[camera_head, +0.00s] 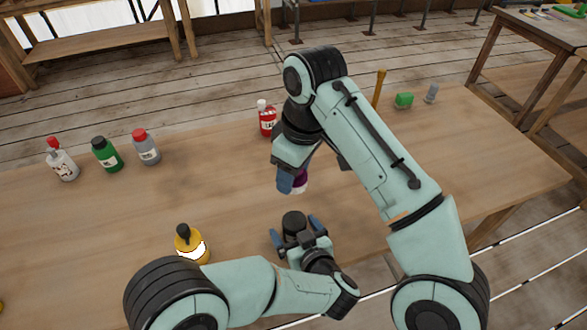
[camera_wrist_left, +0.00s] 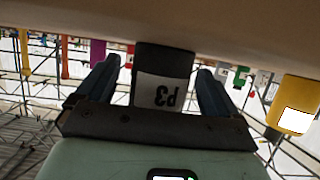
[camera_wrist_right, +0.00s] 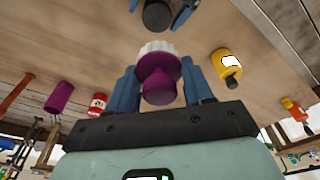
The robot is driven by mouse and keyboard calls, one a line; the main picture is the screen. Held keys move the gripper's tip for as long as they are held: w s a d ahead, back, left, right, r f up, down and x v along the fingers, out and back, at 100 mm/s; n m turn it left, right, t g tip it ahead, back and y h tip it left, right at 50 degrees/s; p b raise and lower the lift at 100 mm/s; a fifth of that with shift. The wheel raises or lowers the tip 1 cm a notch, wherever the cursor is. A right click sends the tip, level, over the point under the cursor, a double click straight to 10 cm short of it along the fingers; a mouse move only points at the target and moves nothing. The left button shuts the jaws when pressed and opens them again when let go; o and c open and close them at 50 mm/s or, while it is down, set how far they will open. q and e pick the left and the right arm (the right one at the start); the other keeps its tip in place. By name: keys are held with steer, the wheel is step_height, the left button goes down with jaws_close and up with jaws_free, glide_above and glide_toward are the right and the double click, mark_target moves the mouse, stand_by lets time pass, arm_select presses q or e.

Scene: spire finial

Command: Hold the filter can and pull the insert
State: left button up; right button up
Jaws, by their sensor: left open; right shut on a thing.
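The filter can (camera_head: 293,222) is black and stands near the table's front edge. Its white label reads P3 upside down in the left wrist view (camera_wrist_left: 163,88). My left gripper (camera_head: 297,235) is open, with a blue finger on either side of the can. My right gripper (camera_head: 290,183) is shut on the insert (camera_wrist_right: 160,82), which has a purple knob and a white ribbed part. The insert is clear of the can, held above the table behind it in the head view. The can also shows in the right wrist view (camera_wrist_right: 157,14).
A yellow bottle (camera_head: 191,246) stands left of the can. A red bottle (camera_head: 267,119) stands behind my right gripper. Green (camera_head: 107,154), grey (camera_head: 145,147) and white (camera_head: 61,160) bottles stand at left. A purple cylinder (camera_wrist_right: 58,97) shows in the right wrist view. A green block (camera_head: 404,100) sits at right.

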arm_select(q)
steer(key=v, duration=1.2)
